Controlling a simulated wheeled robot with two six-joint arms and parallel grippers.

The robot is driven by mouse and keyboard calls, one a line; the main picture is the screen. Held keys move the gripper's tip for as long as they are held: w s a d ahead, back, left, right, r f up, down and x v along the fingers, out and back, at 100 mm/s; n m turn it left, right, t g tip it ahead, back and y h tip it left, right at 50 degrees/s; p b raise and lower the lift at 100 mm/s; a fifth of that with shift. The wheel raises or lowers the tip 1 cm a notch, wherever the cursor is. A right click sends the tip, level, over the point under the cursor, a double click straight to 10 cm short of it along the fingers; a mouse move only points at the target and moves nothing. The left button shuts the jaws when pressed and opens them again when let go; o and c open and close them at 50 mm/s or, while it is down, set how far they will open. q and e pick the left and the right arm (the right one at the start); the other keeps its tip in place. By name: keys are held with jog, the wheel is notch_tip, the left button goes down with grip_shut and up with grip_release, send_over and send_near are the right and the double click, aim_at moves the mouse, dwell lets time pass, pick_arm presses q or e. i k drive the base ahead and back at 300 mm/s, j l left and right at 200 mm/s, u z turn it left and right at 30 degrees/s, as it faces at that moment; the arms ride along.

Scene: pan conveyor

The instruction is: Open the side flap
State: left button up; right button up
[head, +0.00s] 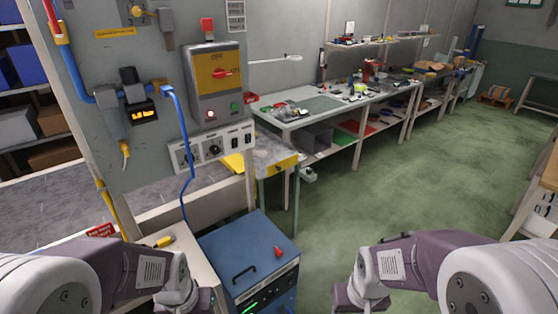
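I cannot pick out the side flap with certainty. A grey control panel (150,50) stands at the left, with a control box (213,85) that has a yellow plate and a red rotary handle. A strip of switches (212,147) sits below it. A yellow piece (284,166) shows on the front of a small table just behind the panel, and another yellow piece (234,164) shows beside the panel's lower edge. My two arms come in at the bottom left and bottom right.
A blue cabinet (259,246) with a black handle and a red item on top stands between my arms. A blue cable (184,165) hangs from the panel towards it. A long workbench (300,122) runs along the back wall. The green floor (400,190) at right is clear.

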aim_at(285, 166)
jog(key=i+l+u, duration=0.3)
jog(key=l, duration=0.4)
jog(key=i+l+u, duration=0.3)
jog(key=l, duration=0.45)
jog(key=i+l+u, duration=0.15)
jog(key=l, duration=0.25)
jog(key=i+l+u, duration=0.15)
jog(key=l, duration=0.3)
jog(key=i+l+u, duration=0.3)
jog(key=i+l, duration=0.1)
jog(key=i, duration=0.05)
